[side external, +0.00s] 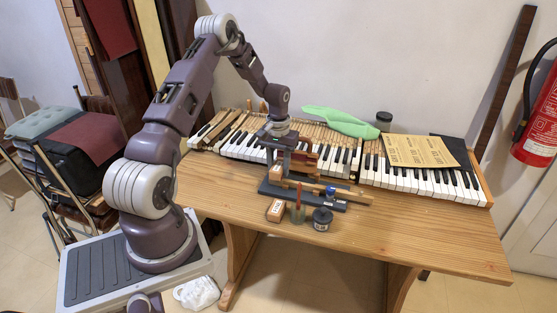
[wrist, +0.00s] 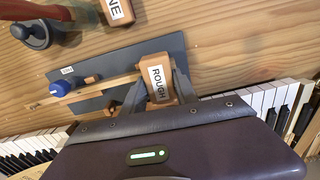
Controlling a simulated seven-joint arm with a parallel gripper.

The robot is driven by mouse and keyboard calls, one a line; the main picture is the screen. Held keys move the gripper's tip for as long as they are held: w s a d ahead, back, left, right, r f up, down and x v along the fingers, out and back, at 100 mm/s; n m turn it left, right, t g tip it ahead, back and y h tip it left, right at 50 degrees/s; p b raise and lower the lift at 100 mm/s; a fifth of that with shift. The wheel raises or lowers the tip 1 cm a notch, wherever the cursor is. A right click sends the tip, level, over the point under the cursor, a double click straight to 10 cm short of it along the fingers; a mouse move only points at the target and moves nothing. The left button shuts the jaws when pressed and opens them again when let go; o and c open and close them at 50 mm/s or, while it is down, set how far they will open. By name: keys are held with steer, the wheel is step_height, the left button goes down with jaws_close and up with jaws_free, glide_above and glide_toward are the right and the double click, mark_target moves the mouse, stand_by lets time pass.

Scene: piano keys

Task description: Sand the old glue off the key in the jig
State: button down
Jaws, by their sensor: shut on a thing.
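My gripper (wrist: 158,72) is shut on a tan sanding block labelled ROUGH (wrist: 159,86), one grey finger on each side. In the side view my gripper (side external: 277,165) is low over the left part of the jig. The jig (wrist: 115,58) is a dark grey plate on the table, with a blue knob (wrist: 60,89). A long pale wooden key (wrist: 92,89) lies along it, its right end running up to the held block. I cannot tell whether block and key touch. The blue knob also shows in the side view (side external: 328,192).
A second block, its label ending in NE (wrist: 117,10), stands in front of the jig, near a glass holding a reddish stick (side external: 297,213) and a dark-lidded jar (side external: 322,219). The keyboard (side external: 400,180) runs behind the jig. The table's right front (side external: 420,232) is clear.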

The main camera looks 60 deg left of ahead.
steer(key=shift+f, duration=0.7)
steer(key=shift+w+d+r, duration=0.15)
steer(key=shift+w+d, duration=0.1)
steer(key=shift+w, duration=0.05)
steer(key=shift+w+d+f, duration=0.2)
steer(key=shift+w+d, duration=0.85)
steer(key=shift+d, duration=0.05)
steer(key=shift+s+a, duration=1.4)
steer(key=shift+a, duration=0.05)
steer(key=shift+d+r, duration=0.1)
steer(key=shift+r, duration=3.95)
